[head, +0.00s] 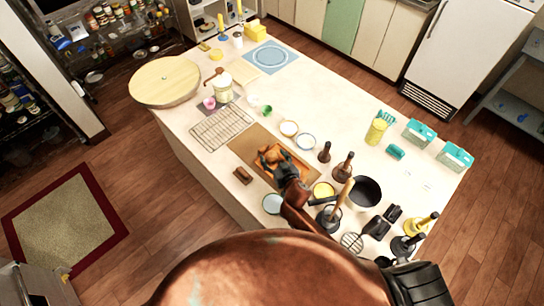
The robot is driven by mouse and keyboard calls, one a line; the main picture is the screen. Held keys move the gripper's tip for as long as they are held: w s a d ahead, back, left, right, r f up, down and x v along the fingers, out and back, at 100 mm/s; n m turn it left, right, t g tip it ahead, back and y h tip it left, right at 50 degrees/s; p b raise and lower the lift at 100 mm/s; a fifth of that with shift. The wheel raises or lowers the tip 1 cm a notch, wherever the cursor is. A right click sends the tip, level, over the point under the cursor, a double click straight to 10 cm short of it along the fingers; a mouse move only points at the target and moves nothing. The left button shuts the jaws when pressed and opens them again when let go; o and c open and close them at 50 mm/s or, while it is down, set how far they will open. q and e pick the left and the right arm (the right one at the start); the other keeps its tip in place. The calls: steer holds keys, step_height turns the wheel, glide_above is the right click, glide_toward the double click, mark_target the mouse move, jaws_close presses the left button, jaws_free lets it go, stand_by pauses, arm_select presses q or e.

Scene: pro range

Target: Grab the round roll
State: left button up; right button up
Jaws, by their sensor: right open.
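My right gripper (266,155) reaches over the counter from the lower middle of the head view, its dark fingers spread open. A small golden-brown rounded item, which looks like the round roll (273,157), shows between and just under the fingers. I cannot tell whether the fingers touch it. It appears to lie on an orange-brown tray (294,162) on a brown mat (243,138). The gripper and wrist hide part of the tray and whatever else lies on it. My left gripper is not in view.
A wire rack (221,127) lies left of the mat. The counter's far middle is clear.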

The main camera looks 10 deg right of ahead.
steer(key=shift+c, duration=0.2)
steer(key=c, duration=1.2)
steer(key=shift+r, duration=0.1)
steer(key=shift+c, duration=0.2)
